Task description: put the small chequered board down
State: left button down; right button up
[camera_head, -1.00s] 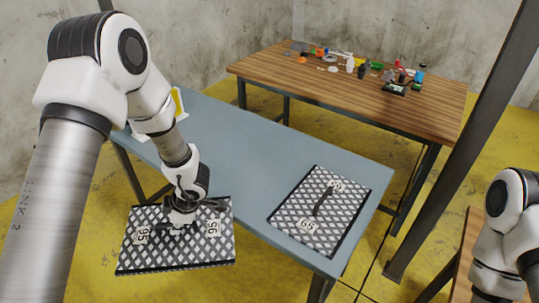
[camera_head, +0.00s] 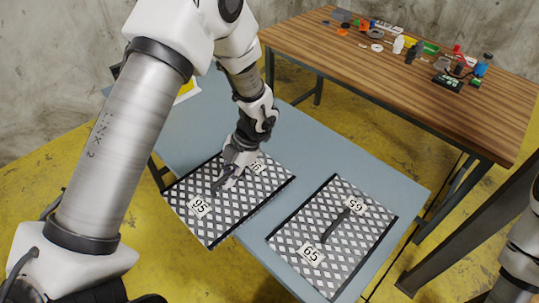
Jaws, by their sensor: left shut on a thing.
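A black-edged board with a black-and-white chequered pattern (camera_head: 240,208) and white number labels is held by my left gripper (camera_head: 229,177). The gripper is shut on it near its middle, at what looks like its dark handle, partly hidden by the fingers. The board lies roughly flat over the near left part of the blue-grey table (camera_head: 325,150), and its left corner reaches past the table's edge. I cannot tell whether it touches the table top. My right arm shows at the right edge, but its gripper is out of view.
A second chequered board (camera_head: 359,250) with a dark handle lies on the table, close to the right of the held one. A wooden table (camera_head: 400,95) with bottles and small items stands behind. A dark post (camera_head: 450,250) stands at right.

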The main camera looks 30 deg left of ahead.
aim_at(264, 160)
pick_arm(q)
jog(key=w+d, duration=0.1)
jog(key=w, duration=0.2)
jog(key=w+d+p, duration=0.1)
jog(key=w, duration=0.3)
jog(key=w+d+f+p, duration=0.1)
jog(key=w, duration=0.3)
jog(key=shift+d+f, duration=0.1)
jog(key=shift+d, duration=0.2)
jog(key=shift+w+d, duration=0.15)
jog(key=shift+w, duration=0.05)
jog(key=shift+f+p, duration=0.3)
jog(key=shift+f, duration=0.05)
notch_tip(264, 160, down, 2)
jog(key=shift+f+p, duration=0.2)
jog(key=shift+p, duration=0.25)
jog(key=shift+w+f, duration=0.1)
jog(key=shift+f, duration=0.2)
jog(key=c, duration=1.2)
grip_release()
jog(key=shift+o, duration=0.2)
